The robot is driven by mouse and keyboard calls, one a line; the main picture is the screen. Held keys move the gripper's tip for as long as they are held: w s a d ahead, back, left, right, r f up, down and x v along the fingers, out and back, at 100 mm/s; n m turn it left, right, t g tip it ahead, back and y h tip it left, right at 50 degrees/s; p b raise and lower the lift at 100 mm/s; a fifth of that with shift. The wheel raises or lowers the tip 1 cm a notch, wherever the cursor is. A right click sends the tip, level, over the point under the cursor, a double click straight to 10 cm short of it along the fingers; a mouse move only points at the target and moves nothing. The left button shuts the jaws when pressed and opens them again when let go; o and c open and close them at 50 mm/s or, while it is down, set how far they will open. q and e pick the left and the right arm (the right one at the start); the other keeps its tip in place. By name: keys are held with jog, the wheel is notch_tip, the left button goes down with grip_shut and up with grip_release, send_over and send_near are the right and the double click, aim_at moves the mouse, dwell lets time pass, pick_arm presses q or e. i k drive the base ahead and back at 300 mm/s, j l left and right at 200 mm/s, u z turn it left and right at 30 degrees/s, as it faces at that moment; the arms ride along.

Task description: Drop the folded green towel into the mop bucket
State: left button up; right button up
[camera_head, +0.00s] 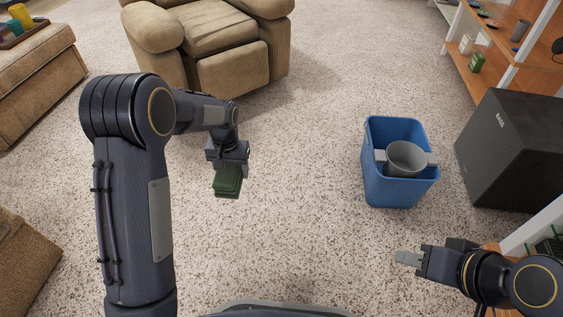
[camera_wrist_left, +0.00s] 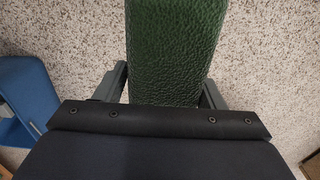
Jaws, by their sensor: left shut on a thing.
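The folded green towel (camera_head: 228,181) hangs in my left gripper (camera_head: 228,163), above the carpet and left of the bucket in the head view. In the left wrist view the towel (camera_wrist_left: 175,45) sits between the two fingers of my left gripper (camera_wrist_left: 165,88). The blue mop bucket (camera_head: 388,190) stands upright on the carpet, with a grey wringer (camera_head: 406,158) in its top. A blue edge of the bucket (camera_wrist_left: 28,90) shows at the left of the wrist view. My right gripper (camera_head: 408,258) is below the bucket in the head view; its finger gap is unclear.
A black speaker box (camera_head: 510,150) stands right of the bucket. A shelf (camera_head: 500,45) with small items is at the upper right. A tan armchair (camera_head: 215,45) and an ottoman (camera_head: 35,75) are at the back and left. Carpet between towel and bucket is clear.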

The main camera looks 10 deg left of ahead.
aim_at(381, 161)
jog(key=i+l+z, duration=0.25)
jog(key=z, duration=0.2)
jog(key=i+l+z, duration=0.15)
jog(key=z, duration=0.3)
jog(key=i+z, duration=0.55)
jog(key=i, duration=0.75)
